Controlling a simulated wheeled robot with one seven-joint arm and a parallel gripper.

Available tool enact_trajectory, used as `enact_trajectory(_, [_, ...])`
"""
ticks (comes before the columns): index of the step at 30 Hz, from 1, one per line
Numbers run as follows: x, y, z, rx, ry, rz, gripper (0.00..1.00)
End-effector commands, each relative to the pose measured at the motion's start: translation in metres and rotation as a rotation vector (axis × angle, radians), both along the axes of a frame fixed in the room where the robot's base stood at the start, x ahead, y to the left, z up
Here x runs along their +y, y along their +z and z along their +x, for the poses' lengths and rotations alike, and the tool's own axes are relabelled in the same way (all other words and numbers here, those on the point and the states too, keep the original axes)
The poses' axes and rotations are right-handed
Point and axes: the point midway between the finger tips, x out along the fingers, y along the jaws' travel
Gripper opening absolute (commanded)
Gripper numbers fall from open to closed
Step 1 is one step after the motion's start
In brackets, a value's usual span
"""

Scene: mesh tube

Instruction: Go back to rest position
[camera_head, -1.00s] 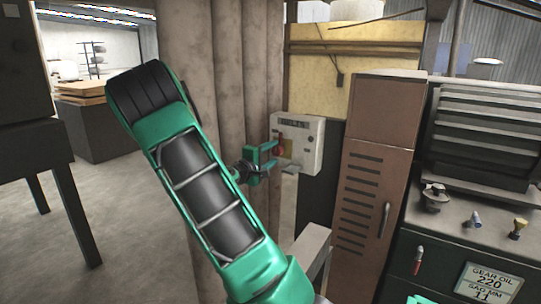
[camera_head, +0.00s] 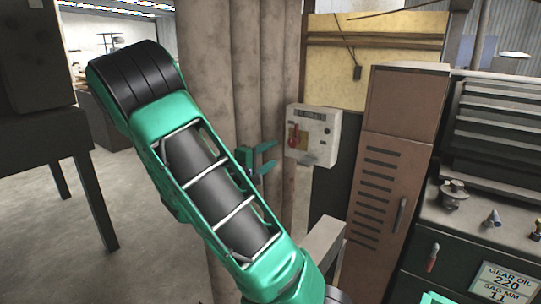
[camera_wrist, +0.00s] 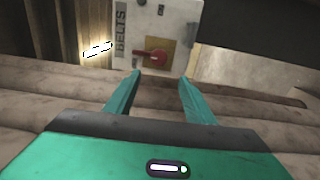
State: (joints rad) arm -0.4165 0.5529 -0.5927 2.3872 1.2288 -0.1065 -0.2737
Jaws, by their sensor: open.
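My gripper (camera_head: 268,158) is green and partly hidden behind my arm in the head view. Its two fingers point toward a white control box and stand apart, with nothing between them. In the wrist view my gripper (camera_wrist: 158,92) is open and empty, short of the box. The white box (camera_head: 319,120) is mounted by the brown pillars and has a red handle on a yellow plate. The red handle (camera_wrist: 152,58) lies roughly sideways in the wrist view, beyond the fingertips and apart from them. The box (camera_wrist: 180,18) carries the word BELTS.
Thick brown pillars (camera_head: 228,70) stand close behind my arm. A tall brown locker (camera_head: 385,160) and a dark cabinet (camera_head: 455,240) with small items on top stand at the right. A dark table (camera_head: 40,135) is at the left. Open floor (camera_head: 140,210) shows between table and pillars.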

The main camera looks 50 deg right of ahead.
Motion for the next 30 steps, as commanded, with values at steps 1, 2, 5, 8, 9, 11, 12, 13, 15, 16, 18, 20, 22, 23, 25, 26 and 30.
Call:
enact_trajectory(1, [0.001,0.000,0.000,0.000,0.000,0.000,0.49])
enact_trajectory(2, [0.001,0.000,0.000,0.000,0.000,0.000,0.49])
enact_trajectory(5, [0.000,0.000,0.000,0.000,0.000,0.000,0.49])
enact_trajectory(8, [0.000,0.000,0.000,0.000,0.000,0.000,0.49])
enact_trajectory(9, [0.000,0.000,0.000,0.000,0.000,0.000,0.49])
enact_trajectory(11, [0.000,0.000,0.000,0.000,0.000,0.000,0.49])
enact_trajectory(12, [0.000,0.000,0.000,0.001,0.000,0.000,0.49])
enact_trajectory(13, [0.000,0.000,0.000,0.001,0.000,0.000,0.49])
enact_trajectory(15, [0.000,0.000,0.000,0.001,0.000,0.000,0.49])
enact_trajectory(16, [0.000,0.000,0.000,0.000,-0.001,0.000,0.49])
enact_trajectory(18, [-0.001,-0.002,-0.003,-0.006,-0.008,0.012,0.49])
enact_trajectory(20, [-0.004,-0.005,-0.010,-0.021,-0.028,0.041,0.49])
enact_trajectory(22, [-0.009,-0.015,-0.024,-0.052,-0.063,0.101,0.49])
enact_trajectory(23, [-0.011,-0.020,-0.031,-0.068,-0.084,0.136,0.49])
enact_trajectory(25, [-0.014,-0.035,-0.052,-0.116,-0.141,0.232,0.49])
enact_trajectory(26, [-0.013,-0.042,-0.060,-0.136,-0.166,0.279,0.49])
enact_trajectory(30, [-0.003,-0.073,-0.097,-0.228,-0.279,0.494,0.49])
